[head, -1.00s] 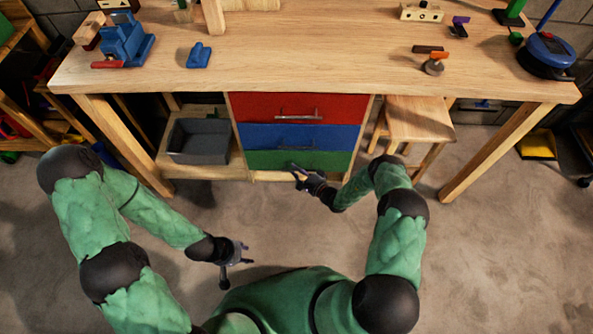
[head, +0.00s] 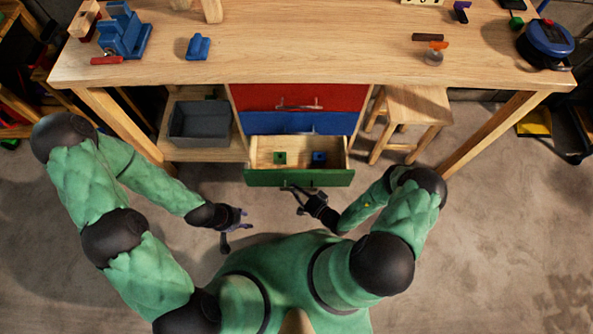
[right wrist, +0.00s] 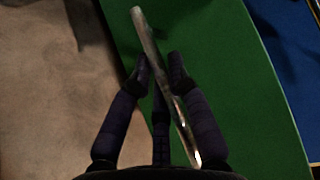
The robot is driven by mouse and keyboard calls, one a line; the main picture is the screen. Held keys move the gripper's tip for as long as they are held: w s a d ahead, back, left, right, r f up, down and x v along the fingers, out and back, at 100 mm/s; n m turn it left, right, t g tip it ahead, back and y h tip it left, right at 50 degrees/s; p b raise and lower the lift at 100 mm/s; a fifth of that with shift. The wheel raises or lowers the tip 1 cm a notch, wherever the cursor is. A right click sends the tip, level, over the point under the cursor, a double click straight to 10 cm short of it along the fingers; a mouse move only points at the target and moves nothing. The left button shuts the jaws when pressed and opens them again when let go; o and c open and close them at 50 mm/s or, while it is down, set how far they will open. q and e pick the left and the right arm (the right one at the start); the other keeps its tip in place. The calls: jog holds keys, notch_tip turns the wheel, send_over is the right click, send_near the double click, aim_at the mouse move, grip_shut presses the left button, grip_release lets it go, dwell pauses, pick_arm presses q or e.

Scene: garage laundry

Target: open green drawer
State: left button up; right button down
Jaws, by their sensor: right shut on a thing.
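The green drawer (head: 300,178) is pulled out from under the workbench, below the blue and red drawers. Inside its wooden tray lie a small green block (head: 280,158) and a small blue block (head: 319,158). My right gripper (head: 292,189) is at the drawer's front. In the right wrist view my right gripper (right wrist: 160,70) is shut on the metal bar handle (right wrist: 165,80), against the green front (right wrist: 235,100). My left gripper (head: 238,222) hangs over the floor, left of the drawer and apart from it. Its fingers look spread and empty.
The red drawer (head: 270,97) and blue drawer (head: 285,123) are closed. A grey bin (head: 200,124) stands on the shelf at left, a wooden stool (head: 412,118) at right. The workbench (head: 320,62) holds several tools. The floor before the drawer is clear.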

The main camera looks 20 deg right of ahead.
jog(key=shift+s+a+p, duration=0.1)
jog(key=shift+s+a, duration=0.15)
jog(key=shift+s, duration=0.65)
jog(key=shift+s+a+p, duration=0.1)
jog(key=shift+s+a, duration=0.15)
jog(key=shift+s, duration=0.6)
jog(key=shift+s+a+p, duration=0.1)
jog(key=shift+s+a, duration=0.15)
jog(key=shift+s, duration=0.65)
jog(key=c, duration=1.4)
grip_release()
jog(key=shift+v, duration=6)
